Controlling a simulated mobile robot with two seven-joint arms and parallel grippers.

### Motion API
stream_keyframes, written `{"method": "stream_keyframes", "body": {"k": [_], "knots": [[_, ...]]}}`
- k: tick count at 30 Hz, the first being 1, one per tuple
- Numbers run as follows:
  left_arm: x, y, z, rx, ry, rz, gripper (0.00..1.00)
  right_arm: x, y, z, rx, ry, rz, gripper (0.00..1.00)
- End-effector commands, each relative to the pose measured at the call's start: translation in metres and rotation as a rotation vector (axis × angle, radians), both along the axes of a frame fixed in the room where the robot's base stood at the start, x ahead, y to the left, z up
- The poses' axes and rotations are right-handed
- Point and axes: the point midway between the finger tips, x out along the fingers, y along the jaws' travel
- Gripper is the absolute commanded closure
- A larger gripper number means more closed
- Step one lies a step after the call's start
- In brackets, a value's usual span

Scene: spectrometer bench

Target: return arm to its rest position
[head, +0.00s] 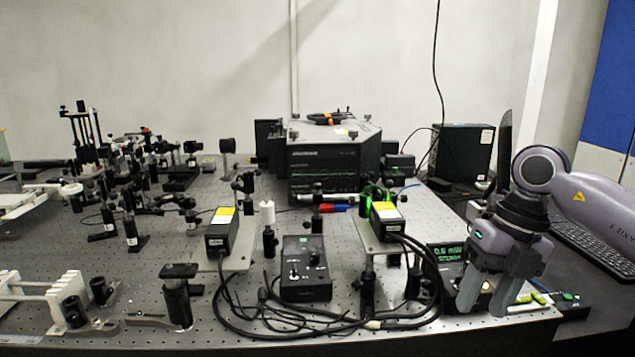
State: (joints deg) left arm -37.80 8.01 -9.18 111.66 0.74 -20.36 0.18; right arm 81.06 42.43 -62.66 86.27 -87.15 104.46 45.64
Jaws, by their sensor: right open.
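My right gripper (487,296) is at the right front of the optical bench, in front of the power meter (447,253) with its green lit display. Its two fingers point down and stand apart, with nothing visibly held between them. My right arm (590,205) comes in from the right edge. My left gripper is not in view.
The perforated bench (340,245) carries a black control box (306,268), two yellow-labelled boxes, looped black cables (290,325) and several optical mounts. A large black spectrometer (325,165) stands at the back. A keyboard (590,245) lies at the right, behind my arm.

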Motion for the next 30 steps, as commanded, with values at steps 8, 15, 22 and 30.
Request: {"method": "stream_keyframes", "body": {"k": [8, 15, 22, 30], "knots": [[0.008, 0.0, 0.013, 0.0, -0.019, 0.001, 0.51, -0.036, 0.119, -0.043, 0.525, 0.096, 0.165, 0.55], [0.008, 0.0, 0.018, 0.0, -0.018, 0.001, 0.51, -0.068, 0.195, -0.035, 1.051, 0.171, 0.1, 0.55], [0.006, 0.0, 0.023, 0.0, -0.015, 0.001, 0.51, -0.069, 0.219, -0.016, 1.492, 0.219, -0.177, 0.55], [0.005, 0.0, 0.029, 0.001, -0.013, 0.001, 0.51, -0.043, 0.19, -0.034, 1.821, 0.247, -0.745, 0.55]]}}
